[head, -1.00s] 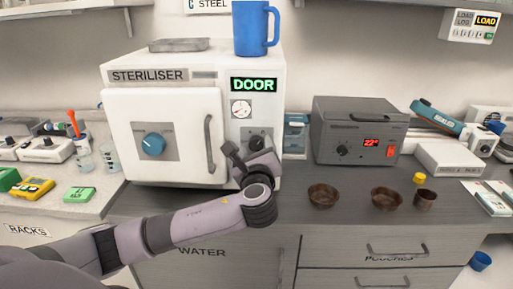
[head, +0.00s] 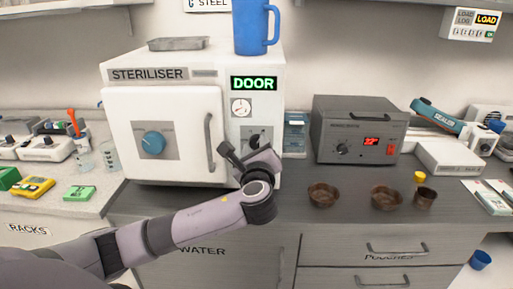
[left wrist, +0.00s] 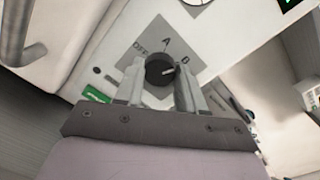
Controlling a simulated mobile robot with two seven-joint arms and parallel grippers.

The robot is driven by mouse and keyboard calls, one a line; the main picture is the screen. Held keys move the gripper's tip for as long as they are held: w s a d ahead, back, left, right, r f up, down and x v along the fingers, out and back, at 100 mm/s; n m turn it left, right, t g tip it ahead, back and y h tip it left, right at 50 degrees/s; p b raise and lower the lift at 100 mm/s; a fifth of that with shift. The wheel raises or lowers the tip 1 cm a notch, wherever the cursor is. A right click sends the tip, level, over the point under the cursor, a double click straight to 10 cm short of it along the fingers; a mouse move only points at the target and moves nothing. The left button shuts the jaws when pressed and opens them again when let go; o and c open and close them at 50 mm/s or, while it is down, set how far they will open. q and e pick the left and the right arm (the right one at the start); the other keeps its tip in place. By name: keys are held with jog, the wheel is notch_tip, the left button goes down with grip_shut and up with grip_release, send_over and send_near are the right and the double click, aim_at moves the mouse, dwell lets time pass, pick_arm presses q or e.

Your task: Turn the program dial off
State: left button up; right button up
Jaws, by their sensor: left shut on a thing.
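The program dial (left wrist: 158,69) is a black round knob on a grey plate marked OFF, A and B in the left wrist view. Its pale pointer mark faces roughly towards B. My left gripper (left wrist: 160,88) is shut on the dial, one finger on each side of it. In the head view the dial (head: 254,139) shows on the steriliser's (head: 232,175) right panel, partly hidden by my left gripper (head: 238,151). My right gripper is not in view.
The steriliser door's handle (head: 209,147) is just left of my gripper. A blue mug (head: 250,28) stands on top. Brown bowls (head: 323,195) stand on the counter to the right.

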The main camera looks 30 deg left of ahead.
pick_arm(q)
jog(key=n, duration=0.6)
jog(key=shift+f+g, duration=0.1)
jog(key=shift+g, duration=0.2)
jog(key=n+h+b, duration=0.1)
jog(key=n, duration=0.4)
jog(key=n+b, duration=0.1)
jog(key=n, duration=0.4)
jog(key=shift+s+f+h, duration=0.1)
jog(key=shift+h, duration=0.2)
jog(key=n+b, duration=0.1)
jog(key=n, duration=0.4)
jog(key=shift+n+t, duration=0.4)
jog(key=o, duration=1)
jog(key=shift+o, duration=0.2)
